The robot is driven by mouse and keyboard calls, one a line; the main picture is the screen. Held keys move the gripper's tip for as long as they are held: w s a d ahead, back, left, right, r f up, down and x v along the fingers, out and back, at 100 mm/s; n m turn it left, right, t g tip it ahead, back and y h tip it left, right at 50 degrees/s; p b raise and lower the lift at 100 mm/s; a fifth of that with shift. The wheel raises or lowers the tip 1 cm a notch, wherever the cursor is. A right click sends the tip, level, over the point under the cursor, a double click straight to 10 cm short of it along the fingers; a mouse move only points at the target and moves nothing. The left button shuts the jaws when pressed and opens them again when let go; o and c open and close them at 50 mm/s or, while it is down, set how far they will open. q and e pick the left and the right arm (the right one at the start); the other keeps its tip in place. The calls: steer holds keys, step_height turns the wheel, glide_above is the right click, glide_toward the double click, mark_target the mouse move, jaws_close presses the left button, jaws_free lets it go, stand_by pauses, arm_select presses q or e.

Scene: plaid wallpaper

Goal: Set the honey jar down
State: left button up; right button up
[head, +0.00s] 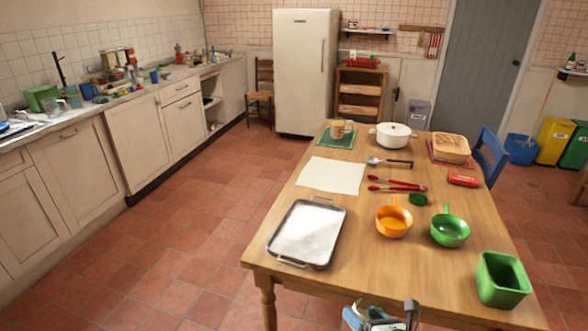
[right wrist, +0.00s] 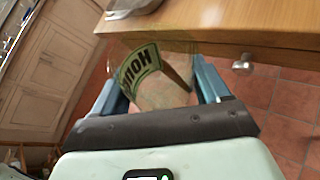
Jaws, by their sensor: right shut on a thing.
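The honey jar (right wrist: 147,70) is a clear jar with a green label and dark lettering, in the right wrist view. My right gripper (right wrist: 160,88) is shut on it, with a blue finger on each side. In that view the jar overlaps the edge of the wooden table (right wrist: 215,22); I cannot tell its height against the tabletop. In the head view my right gripper (head: 382,318) shows at the bottom edge, in front of the table's near edge (head: 340,285). The jar cannot be made out there. My left gripper is not in view.
The table holds a metal tray (head: 307,234), white sheet (head: 332,176), orange pan (head: 394,221), green pan (head: 450,230), green tub (head: 502,280), red-handled tongs (head: 397,184), white pot (head: 393,136) and a glass vessel (head: 338,130) on a green mat (head: 325,141). Bare wood lies right of the tray.

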arm_select(q)
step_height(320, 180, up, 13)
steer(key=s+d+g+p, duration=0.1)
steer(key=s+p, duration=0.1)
steer(key=p, duration=1)
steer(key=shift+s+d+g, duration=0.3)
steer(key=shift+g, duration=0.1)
arm_select(e)
step_height(320, 180, up, 16)
steer(key=w+m+h, duration=0.1)
steer(key=w+h, duration=0.1)
steer(key=shift+m+t, duration=0.3)
steer(key=shift+m, duration=0.1)
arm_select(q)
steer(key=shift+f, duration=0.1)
arm_select(e)
steer(key=shift+d, duration=0.1)
